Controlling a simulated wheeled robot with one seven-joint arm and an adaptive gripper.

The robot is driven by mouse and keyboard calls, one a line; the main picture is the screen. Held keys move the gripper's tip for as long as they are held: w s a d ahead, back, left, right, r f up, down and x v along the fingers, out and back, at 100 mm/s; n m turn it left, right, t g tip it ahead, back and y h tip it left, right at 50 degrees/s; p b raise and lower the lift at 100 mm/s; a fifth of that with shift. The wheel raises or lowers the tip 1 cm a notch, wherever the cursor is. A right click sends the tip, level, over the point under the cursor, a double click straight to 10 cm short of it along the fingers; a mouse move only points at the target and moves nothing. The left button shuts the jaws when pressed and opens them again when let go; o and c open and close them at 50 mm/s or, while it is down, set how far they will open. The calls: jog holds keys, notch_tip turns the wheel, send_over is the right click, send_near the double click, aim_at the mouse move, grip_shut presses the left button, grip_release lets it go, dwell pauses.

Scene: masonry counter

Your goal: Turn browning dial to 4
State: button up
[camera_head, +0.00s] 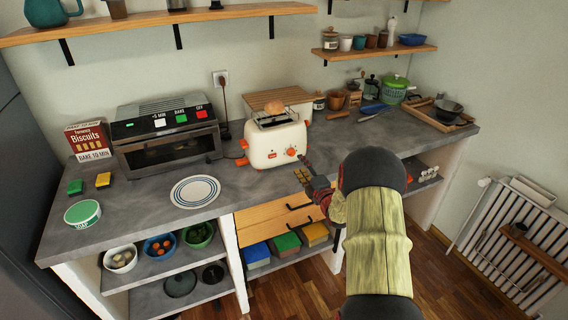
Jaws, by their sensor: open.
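My gripper (302,167) is open in front of the toaster's right side, close to the knob. I cannot tell whether a finger touches it. My arm comes in from the lower right and covers the counter behind it.
A toaster oven (166,137) stands to the left, and a striped plate (195,191) lies in front of it. A wooden tray (431,116) and a green-lidded pot (395,89) stand right of the toaster. Drawers (272,219) lie under the counter edge below my gripper.

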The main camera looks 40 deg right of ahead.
aim_at(292, 154)
jog(key=b+x, duration=0.1)
jog(key=x, duration=0.6)
jog(key=shift+w+d+b, duration=0.1)
jog(key=shift+w+b, duration=0.15)
jog(key=shift+b, duration=0.05)
jog(key=shift+r, duration=0.1)
jog(key=shift+c, duration=0.2)
grip_shut()
